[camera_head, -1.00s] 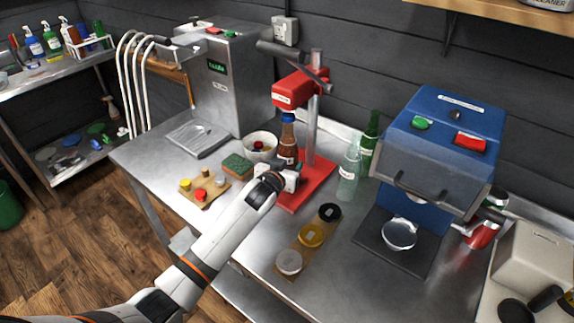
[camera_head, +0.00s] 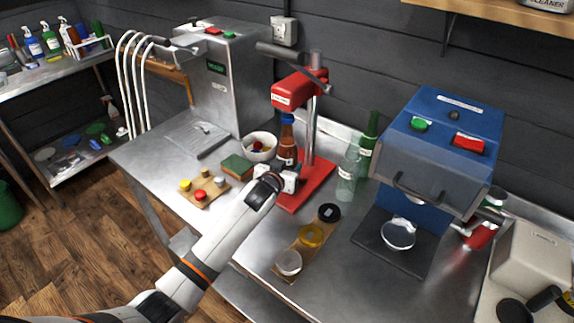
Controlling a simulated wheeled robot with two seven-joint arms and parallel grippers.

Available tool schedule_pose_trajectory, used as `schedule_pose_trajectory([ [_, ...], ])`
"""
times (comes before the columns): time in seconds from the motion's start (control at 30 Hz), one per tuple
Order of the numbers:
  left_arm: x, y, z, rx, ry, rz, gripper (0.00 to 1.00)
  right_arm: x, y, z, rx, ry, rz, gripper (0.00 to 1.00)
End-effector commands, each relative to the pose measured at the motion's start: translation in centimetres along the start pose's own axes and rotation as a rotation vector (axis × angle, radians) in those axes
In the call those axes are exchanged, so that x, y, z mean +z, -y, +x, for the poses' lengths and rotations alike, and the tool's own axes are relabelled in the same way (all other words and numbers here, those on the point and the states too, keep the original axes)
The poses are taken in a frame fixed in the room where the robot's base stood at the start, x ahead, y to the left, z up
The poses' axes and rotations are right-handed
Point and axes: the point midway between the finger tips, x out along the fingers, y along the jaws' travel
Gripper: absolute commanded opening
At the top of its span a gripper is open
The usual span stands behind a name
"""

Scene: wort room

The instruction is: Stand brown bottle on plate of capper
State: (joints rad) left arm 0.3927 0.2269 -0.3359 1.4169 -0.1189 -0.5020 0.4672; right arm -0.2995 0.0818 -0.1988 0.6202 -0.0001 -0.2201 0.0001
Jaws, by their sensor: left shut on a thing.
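The red capper (camera_head: 297,88) stands on the steel bench, with its red plate (camera_head: 313,187) at the foot of a grey column. The brown bottle (camera_head: 288,142) is upright under the capper head, over the plate. Its top is close below the head. My left gripper (camera_head: 277,172) is at the bottle's lower part and is shut on it; the fingers and the bottle's base are partly hidden, so I cannot tell whether the base touches the plate. My right gripper is out of view.
A white bowl (camera_head: 260,147) and green sponge (camera_head: 237,167) lie left of the capper. Clear and green bottles (camera_head: 368,140) stand right of it. A board with round lids (camera_head: 311,236) lies in front. A blue machine (camera_head: 440,140) stands at right.

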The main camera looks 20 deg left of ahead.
Motion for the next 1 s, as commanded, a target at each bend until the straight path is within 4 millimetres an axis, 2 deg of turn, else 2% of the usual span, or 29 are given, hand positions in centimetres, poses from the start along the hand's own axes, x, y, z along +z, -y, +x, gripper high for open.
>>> schedule_pose_trajectory([
  [1.0,-0.36,0.02,0.17,-0.001,0.006,-0.001,0.33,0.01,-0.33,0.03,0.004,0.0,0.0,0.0],
])
